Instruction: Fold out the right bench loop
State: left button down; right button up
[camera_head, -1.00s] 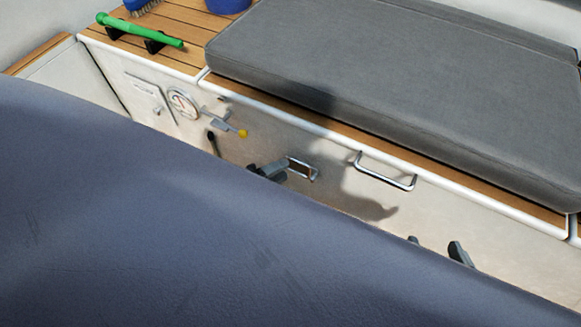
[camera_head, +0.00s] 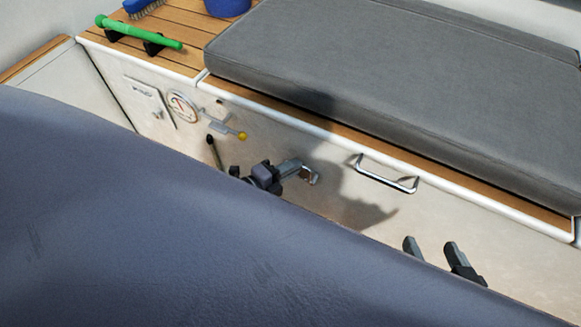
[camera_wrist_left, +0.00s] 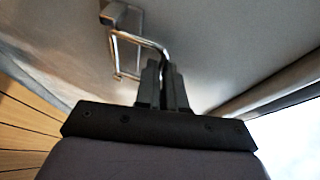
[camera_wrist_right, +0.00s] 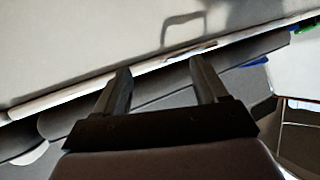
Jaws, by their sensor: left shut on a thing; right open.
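The chrome bench loop (camera_head: 315,179) is on the white bench front, left of a fixed chrome handle. My left gripper (camera_head: 294,168) is at the loop, its fingers covering part of it. In the left wrist view the loop (camera_wrist_left: 140,42) hangs from a metal hinge block (camera_wrist_left: 112,14), and the closed fingers (camera_wrist_left: 162,72) grip its near side. How far the loop stands out from the panel is hard to tell. My right gripper (camera_head: 430,248) is open and empty in front of the bench, lower right; its spread fingers (camera_wrist_right: 158,72) show in the right wrist view.
A yellow-tipped lever (camera_head: 228,132) and a round gauge (camera_head: 182,107) are to the left. A grey cushion (camera_head: 400,90) covers the bench top. A green tool (camera_head: 138,33) lies at the top left.

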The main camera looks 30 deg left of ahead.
pick_arm(q)
jog(key=shift+s+f+b, duration=0.1)
jog(key=shift+f+b, duration=0.2)
jog(key=shift+b, duration=0.1)
jog(key=shift+s+f+t+b, duration=0.25)
jog(key=shift+t+b, duration=0.15)
jog(key=shift+b, duration=0.85)
jog(key=shift+m+h+b, duration=0.3)
jog(key=shift+b, duration=0.2)
jog(key=shift+s+t+b, duration=0.15)
jog(key=shift+t+b, duration=0.25)
jog(key=shift+b, duration=0.1)
jog(key=shift+s+r+t+h+b, duration=0.2)
jog(key=shift+t+h+b, duration=0.1)
jog(key=shift+b, duration=0.6)
pick_arm(e)
jog(key=shift+w+a+f+t+y, duration=0.3)
jog(key=shift+a+f+t+y, duration=0.2)
jog(key=shift+a+t+y, duration=0.25)
jog(key=shift+d, duration=0.1)
